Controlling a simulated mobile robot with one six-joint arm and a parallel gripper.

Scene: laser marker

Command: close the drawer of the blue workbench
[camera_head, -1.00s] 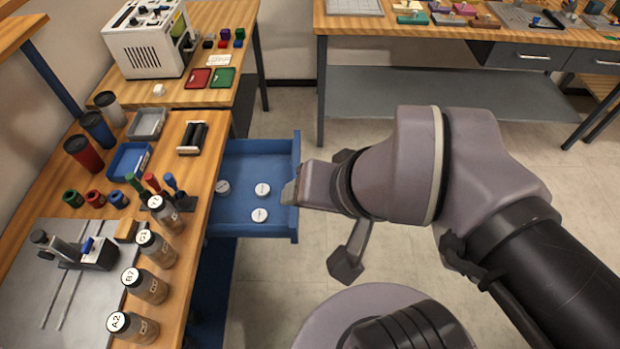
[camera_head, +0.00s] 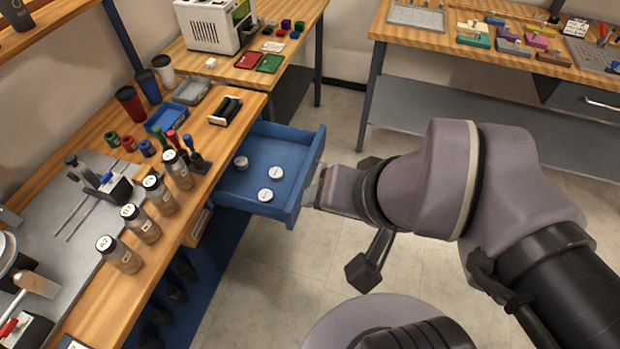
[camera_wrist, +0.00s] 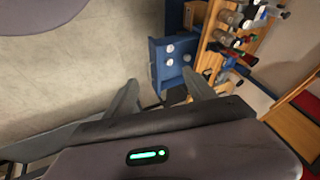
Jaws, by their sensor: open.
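The blue drawer (camera_head: 296,204) of the workbench at the left (camera_head: 228,137) is pulled out, and its front panel faces my arm. Several white round-topped items, such as this one (camera_head: 276,173), lie inside it. My gripper (camera_head: 316,190) is close to the outer side of the drawer front in the head view; I cannot tell whether it touches. In the wrist view, the two fingers of my gripper (camera_wrist: 160,82) are apart with nothing between them, and the drawer (camera_wrist: 156,58) shows ahead of them. The drawer handle is not clearly visible.
Labelled bottles (camera_head: 141,223), a blue tray (camera_head: 160,126) and a black holder (camera_head: 226,110) stand on the benchtop near the drawer. A white machine (camera_head: 212,24) stands on the bench behind. Another bench (camera_head: 440,45) is at the back right. Floor (camera_head: 340,115) is open between them.

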